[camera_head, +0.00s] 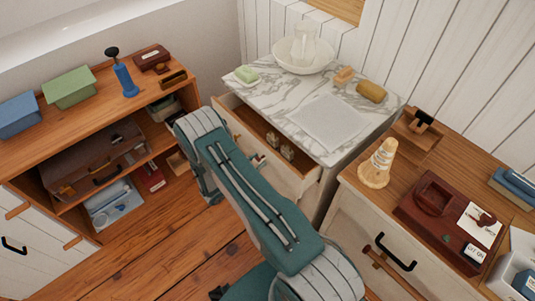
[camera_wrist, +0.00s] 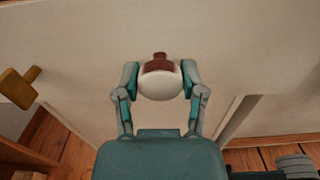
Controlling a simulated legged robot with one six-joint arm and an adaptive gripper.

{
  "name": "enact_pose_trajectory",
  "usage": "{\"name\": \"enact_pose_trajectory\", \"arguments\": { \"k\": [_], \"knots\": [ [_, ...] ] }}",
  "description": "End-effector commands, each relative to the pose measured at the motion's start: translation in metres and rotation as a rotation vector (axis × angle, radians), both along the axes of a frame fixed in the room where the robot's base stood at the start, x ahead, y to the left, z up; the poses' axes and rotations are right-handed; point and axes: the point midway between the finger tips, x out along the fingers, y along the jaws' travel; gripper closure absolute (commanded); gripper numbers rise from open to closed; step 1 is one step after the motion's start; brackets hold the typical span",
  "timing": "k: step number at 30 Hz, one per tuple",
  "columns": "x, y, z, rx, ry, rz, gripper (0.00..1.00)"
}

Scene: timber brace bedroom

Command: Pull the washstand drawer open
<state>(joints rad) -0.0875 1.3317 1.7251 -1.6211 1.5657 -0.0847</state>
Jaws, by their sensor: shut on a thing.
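The washstand has a grey-veined marble top (camera_head: 284,95) and stands against the panelled wall. Its drawer (camera_head: 246,124) is partly out, with the wooden inside and a few small items (camera_head: 285,152) showing. My arm covers part of the drawer front in the head view. In the wrist view my gripper (camera_wrist: 160,79) is shut on a round white knob (camera_wrist: 160,86) with a reddish-brown base, one finger on each side. The knob is on the pale drawer front (camera_wrist: 235,50). The gripper is hidden behind my arm in the head view.
A wooden shelf unit (camera_head: 40,150) with boxes and a leather bag stands left. A cabinet (camera_head: 345,215) with a cone-shaped object on top stands close on the right. A basin with a jug (camera_head: 304,52) is on the marble. Wooden floor (camera_head: 150,262) is clear at lower left.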

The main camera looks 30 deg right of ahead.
Motion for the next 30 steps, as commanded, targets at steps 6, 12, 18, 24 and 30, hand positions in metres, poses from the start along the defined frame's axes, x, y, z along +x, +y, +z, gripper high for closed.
{"name": "enact_pose_trajectory", "arguments": {
  "k": [6,12,18,24,30],
  "knots": [
    [-0.003,0.044,0.001,0.000,-0.004,0.010,1.00],
    [-0.008,0.082,0.001,0.000,-0.004,0.011,1.00],
    [-0.013,0.120,0.001,0.001,-0.004,0.010,1.00],
    [-0.018,0.154,0.001,0.000,-0.005,0.010,1.00],
    [-0.022,0.181,0.001,0.001,-0.005,0.009,1.00]
  ]
}}
